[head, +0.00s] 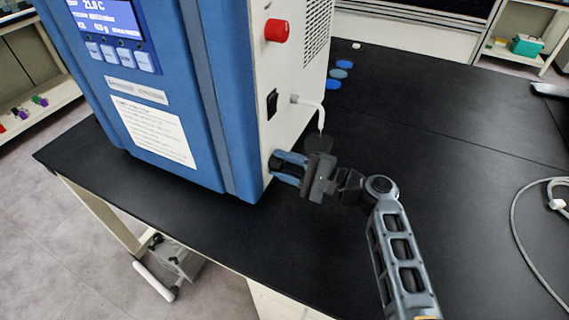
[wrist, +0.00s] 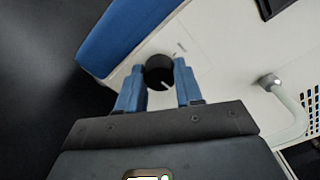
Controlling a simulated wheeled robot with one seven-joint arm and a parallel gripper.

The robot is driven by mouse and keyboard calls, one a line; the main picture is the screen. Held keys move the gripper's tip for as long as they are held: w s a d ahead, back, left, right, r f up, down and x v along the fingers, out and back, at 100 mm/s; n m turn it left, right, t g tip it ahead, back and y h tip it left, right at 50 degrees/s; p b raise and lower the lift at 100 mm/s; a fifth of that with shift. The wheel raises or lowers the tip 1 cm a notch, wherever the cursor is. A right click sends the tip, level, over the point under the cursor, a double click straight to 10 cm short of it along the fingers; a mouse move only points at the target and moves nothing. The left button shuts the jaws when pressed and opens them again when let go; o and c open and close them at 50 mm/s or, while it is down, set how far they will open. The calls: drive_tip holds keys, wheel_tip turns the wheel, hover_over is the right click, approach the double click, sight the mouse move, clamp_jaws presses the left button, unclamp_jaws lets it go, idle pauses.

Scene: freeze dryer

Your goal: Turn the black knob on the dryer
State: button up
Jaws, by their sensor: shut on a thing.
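The black knob (wrist: 158,71) is on the white side panel of the dryer, low down. A short white mark shows near its lower edge in the wrist view. My gripper (wrist: 159,74) has its two blue fingers on opposite sides of the knob and is shut on it. In the head view my gripper (head: 281,167) reaches the lower side of the blue and white dryer (head: 228,100) from the right, and the fingers largely hide the knob there.
Above the knob are a black switch (head: 272,104), a white bent hose (head: 313,104) and a red button (head: 276,30). Blue discs (head: 337,73) lie behind on the black table (head: 440,130). A cable (head: 515,225) lies at the right. The middle of the table is clear.

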drive_tip(key=o, duration=1)
drive_tip(key=shift+o, duration=0.2)
drive_tip(key=b+v, duration=0.1)
drive_tip(key=v, duration=0.7)
